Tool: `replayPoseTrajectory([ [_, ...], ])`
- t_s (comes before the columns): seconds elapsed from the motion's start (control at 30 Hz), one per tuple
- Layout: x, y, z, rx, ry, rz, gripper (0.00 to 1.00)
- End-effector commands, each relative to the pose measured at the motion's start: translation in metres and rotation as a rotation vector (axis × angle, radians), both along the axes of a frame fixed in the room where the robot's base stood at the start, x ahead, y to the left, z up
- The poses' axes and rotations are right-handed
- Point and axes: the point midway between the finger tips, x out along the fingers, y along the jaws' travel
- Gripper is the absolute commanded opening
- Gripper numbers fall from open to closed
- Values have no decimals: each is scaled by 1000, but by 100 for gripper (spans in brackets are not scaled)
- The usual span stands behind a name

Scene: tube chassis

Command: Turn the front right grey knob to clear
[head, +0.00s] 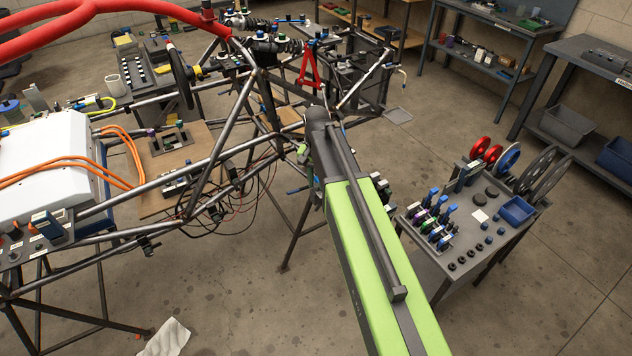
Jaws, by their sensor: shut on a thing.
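My green and dark grey arm reaches from the bottom of the head view up to the near front corner of the tube chassis (232,112). Its dark far end bends down beside the chassis tubes. My gripper's fingers are hidden behind my own arm, so what they touch does not show. The front right grey knob cannot be made out; that corner of the chassis is largely covered by my arm. Blue- and green-capped fittings (263,38) show at the far front corner, beside a dark coil spring.
A grey cart (477,262) with coloured clamps, a blue bin (516,211) and discs stands right of my arm. A white box (45,160) with orange cables is at the left. Thin wires hang below the chassis. A white cloth (167,338) lies on open floor.

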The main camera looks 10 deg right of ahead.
Motion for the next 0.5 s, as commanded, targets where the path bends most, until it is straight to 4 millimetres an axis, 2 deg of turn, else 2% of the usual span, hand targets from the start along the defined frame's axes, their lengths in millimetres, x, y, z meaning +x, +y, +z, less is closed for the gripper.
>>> replayPoseTrajectory([
  [0.3,-3,0,-1,-1,7,-1,0],
  [0.33,-3,0,-1,-1,7,-1,23],
  [0.5,-2,0,0,-1,5,-1,43],
])
